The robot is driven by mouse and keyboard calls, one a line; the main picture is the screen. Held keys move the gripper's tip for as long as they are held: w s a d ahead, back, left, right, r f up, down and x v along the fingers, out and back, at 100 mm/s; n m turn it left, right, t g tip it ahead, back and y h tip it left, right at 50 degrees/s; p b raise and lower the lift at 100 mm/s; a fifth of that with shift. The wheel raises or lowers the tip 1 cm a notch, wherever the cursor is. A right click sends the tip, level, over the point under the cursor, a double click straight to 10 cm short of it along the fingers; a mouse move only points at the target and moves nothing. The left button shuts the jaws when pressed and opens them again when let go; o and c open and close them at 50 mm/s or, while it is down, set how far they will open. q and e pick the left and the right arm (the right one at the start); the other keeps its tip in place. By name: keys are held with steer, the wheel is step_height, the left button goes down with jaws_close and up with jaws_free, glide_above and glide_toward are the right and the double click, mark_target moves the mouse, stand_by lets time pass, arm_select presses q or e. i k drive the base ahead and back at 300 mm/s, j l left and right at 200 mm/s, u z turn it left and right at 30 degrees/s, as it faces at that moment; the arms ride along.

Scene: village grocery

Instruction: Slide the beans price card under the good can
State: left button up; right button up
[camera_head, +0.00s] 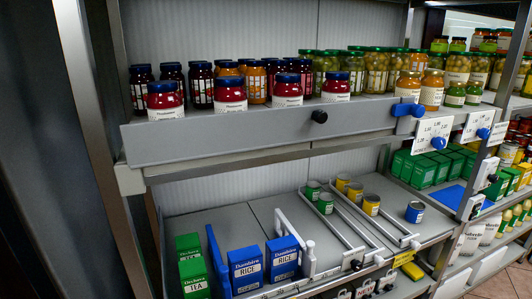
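Small cans stand on the lower shelf: green cans (325,204) at the left, yellow cans (371,205) in the middle and one blue can (415,212) at the right, apart from the others. I cannot tell from their labels which holds beans, nor see damage on any. A yellow card or tag (412,271) is at the front edge below the cans; its text is unreadable. White price cards (433,134) with printed numbers hang at the upper shelf's right front. No card is identifiable as the beans card. Neither of my grippers is in view.
Metal rails (335,222) divide the can lanes. Blue rice boxes (283,258) and green tea boxes (192,268) stand left of them. Jars (287,90) crowd the upper shelf behind a grey front panel (250,130). Bare shelf surrounds the blue can.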

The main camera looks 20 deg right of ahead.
mark_target(398, 260)
steer(key=z, duration=1.65)
steer(key=u, duration=0.45)
